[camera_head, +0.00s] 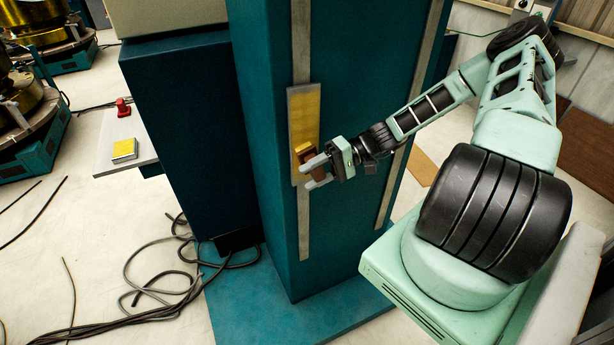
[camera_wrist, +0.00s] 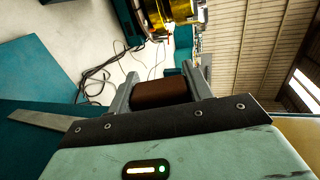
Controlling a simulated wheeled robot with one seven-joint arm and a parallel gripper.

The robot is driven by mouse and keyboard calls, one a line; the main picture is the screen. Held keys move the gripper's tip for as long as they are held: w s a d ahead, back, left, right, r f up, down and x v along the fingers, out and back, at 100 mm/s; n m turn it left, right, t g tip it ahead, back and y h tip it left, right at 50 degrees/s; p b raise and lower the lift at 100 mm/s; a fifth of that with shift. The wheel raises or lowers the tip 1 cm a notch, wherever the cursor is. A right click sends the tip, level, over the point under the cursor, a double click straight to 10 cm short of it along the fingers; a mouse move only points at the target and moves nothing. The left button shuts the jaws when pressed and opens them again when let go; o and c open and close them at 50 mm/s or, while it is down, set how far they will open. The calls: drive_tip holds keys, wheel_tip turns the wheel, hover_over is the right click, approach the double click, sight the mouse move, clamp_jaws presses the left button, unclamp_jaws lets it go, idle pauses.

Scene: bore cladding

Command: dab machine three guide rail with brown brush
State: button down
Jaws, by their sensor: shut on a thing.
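My gripper (camera_head: 318,172) is shut on the brown brush (camera_head: 307,156), a small brown block with a yellowish-tan top part. In the wrist view the brush (camera_wrist: 160,92) sits between the two grey fingers. A teal machine column (camera_head: 275,190) stands before me with pale vertical guide rails. The left guide rail (camera_head: 303,232) carries a grey-edged plate with a yellow face (camera_head: 306,115). The brush is in front of the lower part of this plate; I cannot tell whether it touches. Another guide rail (camera_head: 393,185) runs behind my forearm. No machine number is legible.
A pale side shelf (camera_head: 112,155) holds a yellow-topped block (camera_head: 124,150) and a red button (camera_head: 123,107). Dark cables (camera_head: 150,290) lie on the floor at the lower left. Gold-coloured machinery (camera_head: 20,100) stands at the far left. A teal base plate (camera_head: 300,320) surrounds the column's foot.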

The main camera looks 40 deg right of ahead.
sight(324, 177)
drive_tip(key=shift+d, duration=0.2)
drive_tip(key=shift+s+d, duration=0.3)
drive_tip(key=shift+d, duration=0.6)
drive_tip(key=shift+s+d, duration=0.25)
drive_tip(key=shift+d, duration=0.6)
drive_tip(key=shift+f, duration=0.1)
drive_tip(key=shift+w+f+b, duration=0.1)
drive_tip(key=shift+f+b, duration=0.7)
drive_tip(key=shift+f, duration=0.15)
drive_tip(key=shift+a, duration=0.15)
drive_tip(key=shift+a, duration=0.3)
drive_tip(key=shift+w+a, duration=0.2)
drive_tip(key=shift+a, duration=0.5)
drive_tip(key=shift+w+a, duration=0.15)
drive_tip(key=shift+a, duration=0.65)
